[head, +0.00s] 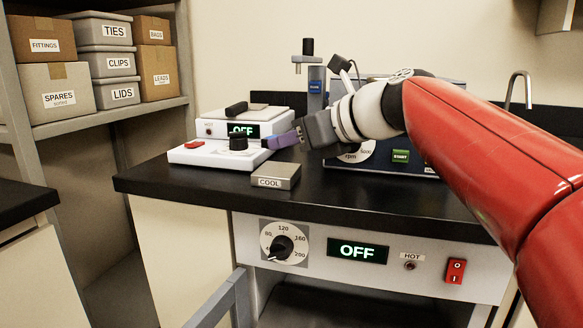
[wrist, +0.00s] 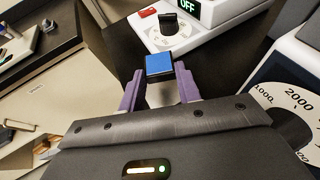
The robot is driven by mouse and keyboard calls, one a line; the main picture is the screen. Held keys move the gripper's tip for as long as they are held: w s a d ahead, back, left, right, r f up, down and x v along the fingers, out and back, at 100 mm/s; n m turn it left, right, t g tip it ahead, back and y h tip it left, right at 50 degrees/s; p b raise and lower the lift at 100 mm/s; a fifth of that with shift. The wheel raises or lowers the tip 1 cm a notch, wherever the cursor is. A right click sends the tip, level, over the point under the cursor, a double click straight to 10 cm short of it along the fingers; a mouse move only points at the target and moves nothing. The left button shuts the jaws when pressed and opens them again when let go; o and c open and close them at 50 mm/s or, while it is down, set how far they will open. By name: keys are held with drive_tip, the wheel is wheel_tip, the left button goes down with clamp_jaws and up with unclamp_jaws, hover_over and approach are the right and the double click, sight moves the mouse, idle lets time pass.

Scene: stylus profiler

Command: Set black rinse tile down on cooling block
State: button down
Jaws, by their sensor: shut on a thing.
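My gripper (head: 272,143) has purple fingers and is shut on a small square tile (wrist: 160,66). In the wrist view the tile shows a bright blue face with a dark edge, not a plain black one, between the fingertips. In the head view the tile itself is hard to make out. The cooling block (head: 276,182) is a low grey block marked COOL near the bench's front edge. My fingertips are above and behind it in the head view, apart from it. I cannot clearly make out the cooling block in the wrist view.
A white unit (head: 218,155) with a black knob and red button stands left of my fingers. Behind it is a device reading OFF (head: 243,129). A blue-edged machine with a dial and START button (head: 400,156) stands right. Black bench top (head: 170,185) is clear left of the block.

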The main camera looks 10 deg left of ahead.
sight(292, 173)
drive_tip(key=shift+f+b, duration=0.6)
drive_tip(key=shift+f, duration=1.25)
drive_tip(key=shift+f, duration=0.2)
drive_tip(key=c, duration=1)
unclamp_jaws()
